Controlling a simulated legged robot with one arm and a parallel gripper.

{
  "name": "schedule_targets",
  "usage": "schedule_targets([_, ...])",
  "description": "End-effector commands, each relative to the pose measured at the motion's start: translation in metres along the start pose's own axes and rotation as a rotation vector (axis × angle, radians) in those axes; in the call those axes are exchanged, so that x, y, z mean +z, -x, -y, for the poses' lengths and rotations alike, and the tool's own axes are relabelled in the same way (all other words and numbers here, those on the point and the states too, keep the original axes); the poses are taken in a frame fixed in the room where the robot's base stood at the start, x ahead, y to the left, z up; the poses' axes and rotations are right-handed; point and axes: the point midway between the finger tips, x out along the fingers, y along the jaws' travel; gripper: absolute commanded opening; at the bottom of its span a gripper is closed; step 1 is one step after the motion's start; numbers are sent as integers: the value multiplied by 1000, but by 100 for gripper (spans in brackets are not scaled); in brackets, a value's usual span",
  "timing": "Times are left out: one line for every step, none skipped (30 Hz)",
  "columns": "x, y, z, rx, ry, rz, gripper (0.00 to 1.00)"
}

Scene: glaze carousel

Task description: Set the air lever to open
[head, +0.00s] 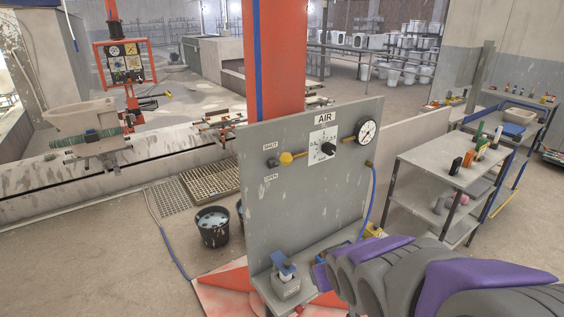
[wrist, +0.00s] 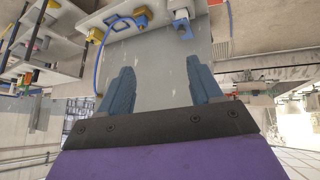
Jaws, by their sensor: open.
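The air lever (head: 286,158) is a small yellow valve piece on the left part of the upright grey panel (head: 300,205). A dark knob-like end shows at its left, between the SHUT label (head: 270,146) above and the OPEN label (head: 271,177) below. The lever's exact angle is too small to tell. My gripper (wrist: 160,66) is open and empty in the wrist view, its two blue fingers apart before the grey panel. In the head view my arm comes in from the lower right, with the gripper low by the panel's shelf, below and right of the lever. I cannot make out the lever in the wrist view.
A dial (head: 324,147) under the AIR sign and a round gauge (head: 367,131) sit right of the lever. A blue hose (head: 372,205) hangs at the panel's right edge. A bucket (head: 212,227) stands left.

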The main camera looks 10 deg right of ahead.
Motion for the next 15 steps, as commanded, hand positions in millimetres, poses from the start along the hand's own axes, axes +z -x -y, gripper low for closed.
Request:
schedule_targets([-15, -10, -6, 3, 6, -73, 64])
schedule_targets([-27, -13, -8, 2, 13, -124, 64])
schedule_targets([-42, -17, -11, 1, 21, -191, 64])
schedule_targets([-53, -18, -13, -1, 28, -242, 64])
schedule_targets([-65, -19, -15, -3, 34, -296, 64])
schedule_targets([-79, -20, -17, -7, 43, -365, 64])
schedule_targets([-89, -19, -18, -11, 50, -415, 64])
schedule_targets([-100, -18, -19, -16, 55, -469, 64])
schedule_targets([-113, -16, -20, -24, 62, -538, 64])
schedule_targets([-122, -14, -20, -31, 66, -585, 64])
schedule_targets([-130, -12, -21, -38, 71, -631, 64])
schedule_targets([-140, -8, -21, -47, 77, -692, 64])
schedule_targets([-146, -5, -21, -53, 80, -731, 64])
schedule_targets([-152, -1, -21, -59, 84, -771, 64])
schedule_targets([-159, 3, -21, -67, 87, -816, 64])
